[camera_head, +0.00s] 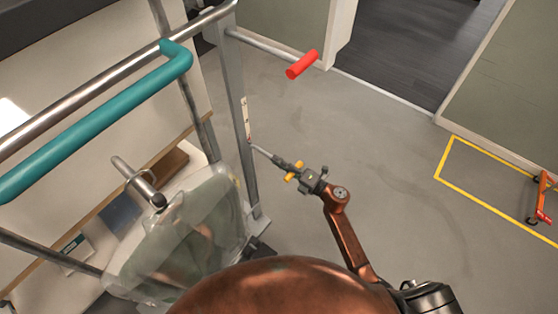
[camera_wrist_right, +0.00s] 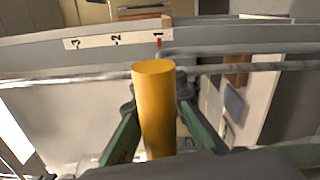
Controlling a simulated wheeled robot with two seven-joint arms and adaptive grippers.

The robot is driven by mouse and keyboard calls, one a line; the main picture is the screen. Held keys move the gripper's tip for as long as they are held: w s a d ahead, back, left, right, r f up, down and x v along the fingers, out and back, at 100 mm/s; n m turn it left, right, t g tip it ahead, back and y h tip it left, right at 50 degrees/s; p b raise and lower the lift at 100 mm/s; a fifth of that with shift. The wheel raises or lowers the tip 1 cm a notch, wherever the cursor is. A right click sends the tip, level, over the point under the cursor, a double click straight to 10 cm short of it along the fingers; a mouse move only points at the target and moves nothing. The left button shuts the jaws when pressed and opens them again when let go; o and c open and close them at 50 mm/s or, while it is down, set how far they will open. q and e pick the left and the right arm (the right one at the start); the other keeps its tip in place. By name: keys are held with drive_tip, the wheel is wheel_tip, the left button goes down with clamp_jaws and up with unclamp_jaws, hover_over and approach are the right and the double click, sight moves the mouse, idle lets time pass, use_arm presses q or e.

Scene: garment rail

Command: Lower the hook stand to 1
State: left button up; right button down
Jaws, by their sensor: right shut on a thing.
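The yellow handle (camera_wrist_right: 155,105) stands between the green fingers of my right gripper (camera_wrist_right: 158,125), which is shut on it. In the head view my right gripper (camera_head: 298,172) is just right of the grey post (camera_head: 240,110), at the end of a thin metal rod (camera_head: 262,152) that reaches the post. A white scale strip (camera_head: 245,118) is on this post. In the wrist view the scale (camera_wrist_right: 115,40) reads 3, 2, 1, and a red pointer (camera_wrist_right: 159,43) is at the 1. My left gripper is not in view.
A teal-sleeved rail (camera_head: 100,115) runs along the left. A clear garment cover (camera_head: 190,235) hangs below a short metal bar (camera_head: 138,182). A red grip (camera_head: 302,64) sticks out at the upper right of the frame. Open floor (camera_head: 380,150) lies to the right.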

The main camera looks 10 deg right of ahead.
drive_tip(key=shift+s+f, duration=0.1)
drive_tip(key=shift+f, duration=0.25)
drive_tip(key=c, duration=2)
unclamp_jaws()
drive_tip(key=shift+o, duration=0.2)
drive_tip(key=shift+r, duration=0.1)
drive_tip(key=v, duration=1.2)
